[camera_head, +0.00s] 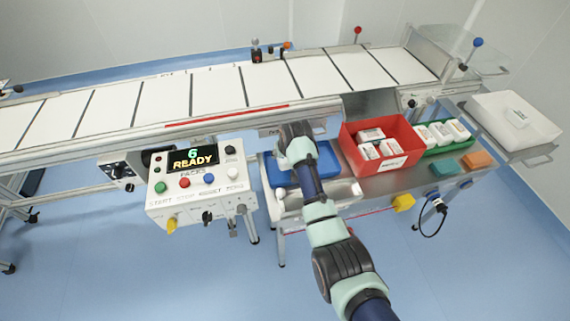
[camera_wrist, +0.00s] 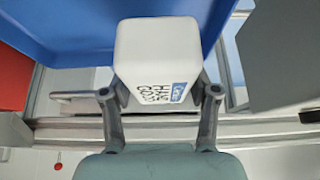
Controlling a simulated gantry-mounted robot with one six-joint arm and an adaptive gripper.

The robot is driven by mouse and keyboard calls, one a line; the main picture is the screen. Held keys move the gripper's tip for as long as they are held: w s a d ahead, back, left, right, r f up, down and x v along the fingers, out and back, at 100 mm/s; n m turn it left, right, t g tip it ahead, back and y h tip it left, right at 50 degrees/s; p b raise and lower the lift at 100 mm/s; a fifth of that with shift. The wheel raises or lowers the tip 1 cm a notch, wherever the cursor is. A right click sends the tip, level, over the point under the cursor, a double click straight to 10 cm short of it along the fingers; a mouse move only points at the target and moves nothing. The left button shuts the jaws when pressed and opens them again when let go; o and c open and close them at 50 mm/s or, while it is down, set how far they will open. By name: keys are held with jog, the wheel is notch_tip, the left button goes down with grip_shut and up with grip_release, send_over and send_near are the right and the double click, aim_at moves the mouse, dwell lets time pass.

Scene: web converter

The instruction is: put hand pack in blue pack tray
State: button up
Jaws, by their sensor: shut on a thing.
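The hand pack (camera_wrist: 160,55) is a white block with dark lettering and a blue label patch. My gripper (camera_wrist: 160,95) is shut on it, one finger at each side, in the wrist view. The blue pack tray (camera_head: 325,163) stands below the conveyor, left of the red bin, in the head view. My wrist is over the tray's left part and hides some of it; the fingers and held pack cannot be made out there. In the wrist view the tray's blue surface (camera_wrist: 60,30) lies behind and beside the pack. Whether the pack touches it, I cannot tell.
A red bin (camera_head: 360,152) with several white packs stands right of the blue tray. A green tray (camera_head: 463,146) with white packs is farther right. The conveyor (camera_head: 215,92) runs behind, and a control box (camera_head: 200,187) showing "6 READY" stands left.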

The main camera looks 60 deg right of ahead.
notch_tip(320, 180, down, 5)
jog(key=shift+f+b, duration=0.1)
jog(key=shift+b, duration=0.85)
jog(key=shift+f, duration=0.15)
jog(key=o, duration=1.3)
jog(key=shift+c, duration=0.2)
